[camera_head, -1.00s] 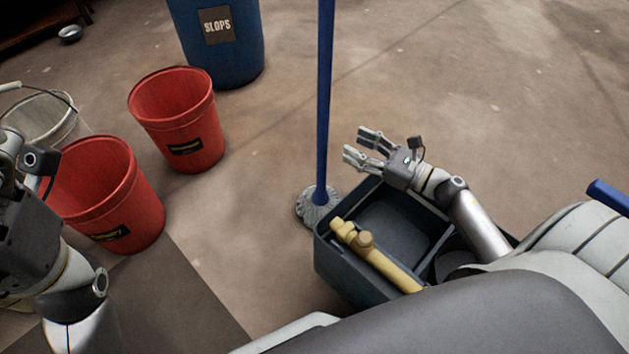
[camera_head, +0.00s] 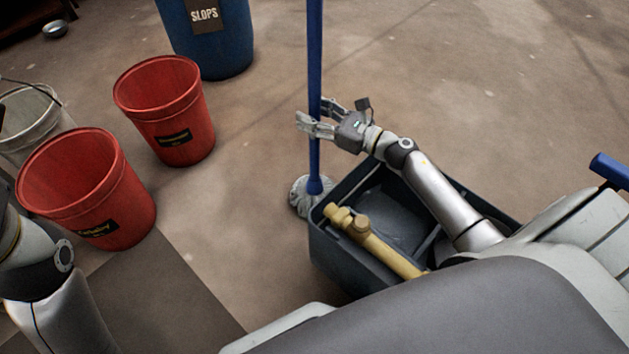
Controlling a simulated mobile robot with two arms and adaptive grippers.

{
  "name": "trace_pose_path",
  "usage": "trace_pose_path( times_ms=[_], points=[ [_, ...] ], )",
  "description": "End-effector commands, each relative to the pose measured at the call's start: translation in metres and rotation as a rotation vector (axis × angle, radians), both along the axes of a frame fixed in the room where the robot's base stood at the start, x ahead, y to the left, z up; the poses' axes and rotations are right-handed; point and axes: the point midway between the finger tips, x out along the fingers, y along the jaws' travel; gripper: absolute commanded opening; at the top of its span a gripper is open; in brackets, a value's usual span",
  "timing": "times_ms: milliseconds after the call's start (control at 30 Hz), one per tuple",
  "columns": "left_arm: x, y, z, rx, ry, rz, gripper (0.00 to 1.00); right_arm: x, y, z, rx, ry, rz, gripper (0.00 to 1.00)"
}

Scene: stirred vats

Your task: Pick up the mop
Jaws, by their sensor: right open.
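The mop (camera_head: 315,60) stands upright, with a long blue handle and a grey mop head (camera_head: 301,196) on the floor just beyond the dark bin on my front. Its top is out of view. My right gripper (camera_head: 314,117) is open, with its fingers around the lower part of the handle, one finger on the near side and one behind. I cannot tell whether they touch it. Of my left arm (camera_head: 50,290), only links show at the left edge; its gripper is out of view.
The dark bin (camera_head: 335,265) holds a yellow tool (camera_head: 370,243). Two red buckets (camera_head: 165,110) (camera_head: 88,190) and a pale bucket (camera_head: 30,120) stand at left. A blue SLOPS barrel (camera_head: 210,50) stands at the back.

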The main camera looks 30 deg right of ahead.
Motion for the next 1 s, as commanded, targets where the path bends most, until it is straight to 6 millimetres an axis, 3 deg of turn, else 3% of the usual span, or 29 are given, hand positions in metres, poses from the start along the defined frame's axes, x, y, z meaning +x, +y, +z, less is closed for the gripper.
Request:
trace_pose_path(
  times_ms=[100,500,1000],
  points=[
    [0.0,0.0,0.0003,0.0,0.0,0.0,0.86,-0.0002,-0.0002,0.0002,0.0,0.0,0.0,0.5],
    [0.0,-0.0002,0.0002,0.0,0.0,-0.001,0.86,-0.0004,-0.0003,0.0002,0.0,0.0,0.0,0.0],
    [-0.0009,0.0002,0.0034,-0.002,-0.003,-0.002,0.86,0.0002,-0.0005,0.0079,0.001,-0.005,0.0,0.0]
  ],
)
